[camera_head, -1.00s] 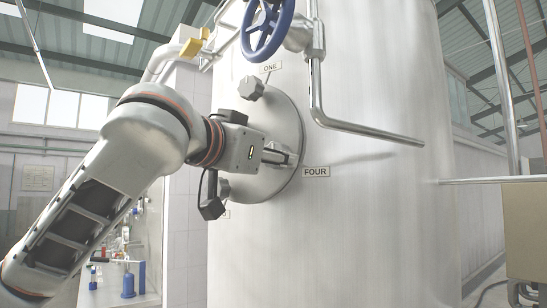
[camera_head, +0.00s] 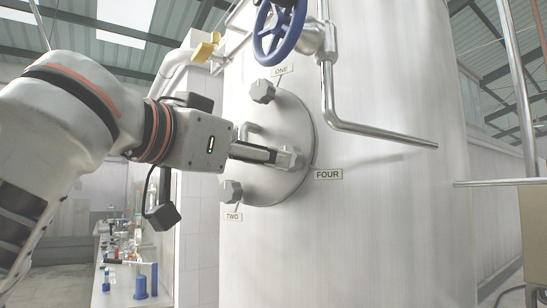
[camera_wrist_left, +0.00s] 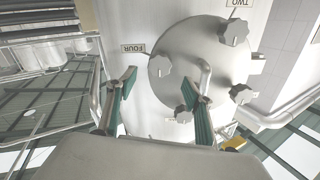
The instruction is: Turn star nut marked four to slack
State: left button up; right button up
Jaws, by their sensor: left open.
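The star nut by the FOUR label, grey and lobed, shows at the right side of the round cover (camera_head: 262,180), partly behind my fingers (camera_head: 290,160). In the left wrist view the same nut (camera_wrist_left: 159,66) lies beyond and between my fingertips, beside the FOUR label (camera_wrist_left: 132,48). My left gripper (camera_head: 277,156) points at it, open; its two green-lined fingers (camera_wrist_left: 160,80) are spread in the wrist view. I see no nut held, and contact is unclear. The FOUR label (camera_head: 328,174) is right of the cover. My right gripper is not in view.
Other star nuts sit near the ONE label (camera_head: 262,91) and the TWO label (camera_head: 231,191). A bent handle (camera_wrist_left: 204,75) stands out from the cover. A blue handwheel (camera_head: 279,32) and a steel pipe (camera_head: 375,130) are above and right. The tank wall below is clear.

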pick_arm(q)
jog(key=v, duration=0.2)
jog(key=shift+s+a, duration=0.15)
jog(key=shift+s, duration=0.2)
